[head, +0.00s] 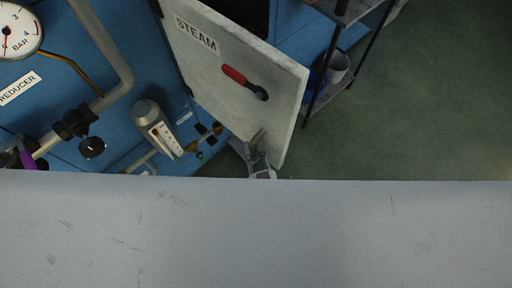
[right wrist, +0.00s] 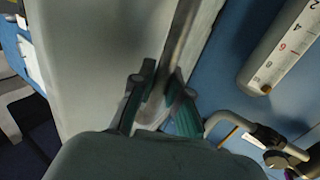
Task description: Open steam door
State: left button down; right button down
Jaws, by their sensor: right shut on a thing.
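The steam door (head: 215,70) is a pale grey panel labelled STEAM, with a red-gripped handle (head: 237,76) on its face. It stands swung out from the blue cabinet, with a dark opening behind its upper part. My right gripper (head: 258,150) is at the door's lower edge in the head view. In the right wrist view the door (right wrist: 95,60) fills the left and middle, and the green-grey fingers of my right gripper (right wrist: 158,98) are closed around its edge. The exact contact is partly hidden. My left gripper is not in view.
A gauge (head: 14,30), pipes, valves and a cylindrical scale (head: 153,128) sit on the blue panel at left. A dark shelf rack (head: 345,75) with a grey container (head: 338,66) stands right of the door. Green floor (head: 430,100) is clear at right. A pale grey surface (head: 250,235) hides the bottom.

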jog(key=shift+a+r, duration=0.1)
jog(key=c, duration=1.1)
grip_release()
jog(key=shift+w, duration=0.15)
jog(key=shift+c, duration=0.2)
jog(key=v, duration=1.2)
